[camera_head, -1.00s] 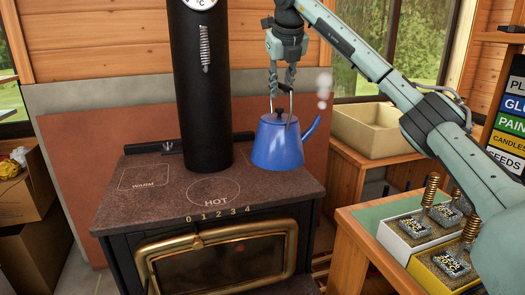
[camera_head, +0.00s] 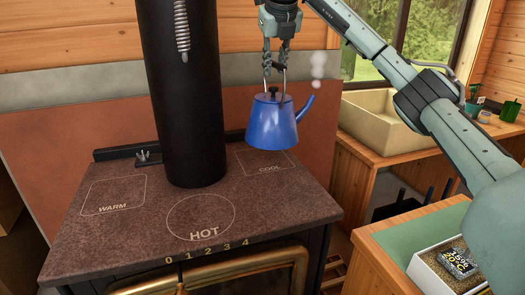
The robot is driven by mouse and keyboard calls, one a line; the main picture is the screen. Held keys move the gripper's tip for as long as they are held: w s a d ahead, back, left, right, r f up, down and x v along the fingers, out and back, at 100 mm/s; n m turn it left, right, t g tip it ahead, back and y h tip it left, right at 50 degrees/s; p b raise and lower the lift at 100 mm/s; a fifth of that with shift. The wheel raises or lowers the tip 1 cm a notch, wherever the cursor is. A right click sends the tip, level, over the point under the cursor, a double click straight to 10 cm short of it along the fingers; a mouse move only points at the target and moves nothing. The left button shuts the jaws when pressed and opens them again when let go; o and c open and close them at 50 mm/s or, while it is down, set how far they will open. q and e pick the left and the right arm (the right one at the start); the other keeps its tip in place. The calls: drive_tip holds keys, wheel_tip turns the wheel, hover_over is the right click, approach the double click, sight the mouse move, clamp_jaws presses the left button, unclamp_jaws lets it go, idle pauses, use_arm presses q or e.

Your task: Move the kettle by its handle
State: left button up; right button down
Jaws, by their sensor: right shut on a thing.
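The blue kettle (camera_head: 271,124) has a black lid knob, a spout pointing right and a thin metal handle (camera_head: 284,84) arching over its lid. My right gripper (camera_head: 275,70) comes down from above and is shut on the handle. The kettle is upright and appears raised above the back right of the stove top (camera_head: 140,245), behind the outlined COOL area (camera_head: 265,163). The outlined HOT area (camera_head: 200,217) at the front middle and the WARM area (camera_head: 112,196) at the left are bare. My left gripper is out of view.
A black stovepipe (camera_head: 180,95) rises from the stove, left of the kettle. White puffs (camera_head: 318,70) hang near the spout. A beige basin (camera_head: 385,123) is at the right. A boxed item (camera_head: 455,262) sits on the side table under my right arm.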

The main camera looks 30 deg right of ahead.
sight(274, 97)
drive_tip(key=shift+w+f, duration=0.1)
drive_tip(key=shift+f, duration=0.05)
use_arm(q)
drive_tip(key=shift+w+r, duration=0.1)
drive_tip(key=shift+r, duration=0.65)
use_arm(e)
drive_tip(key=shift+f, duration=4.6)
drive_tip(key=c, duration=1.7)
unclamp_jaws()
drive_tip(key=shift+f+b, duration=0.2)
drive_tip(key=shift+b, duration=0.1)
drive_tip(key=shift+c, duration=0.2)
drive_tip(key=o, duration=0.4)
drive_tip(key=shift+r, duration=0.15)
drive_tip(key=v, duration=1.2)
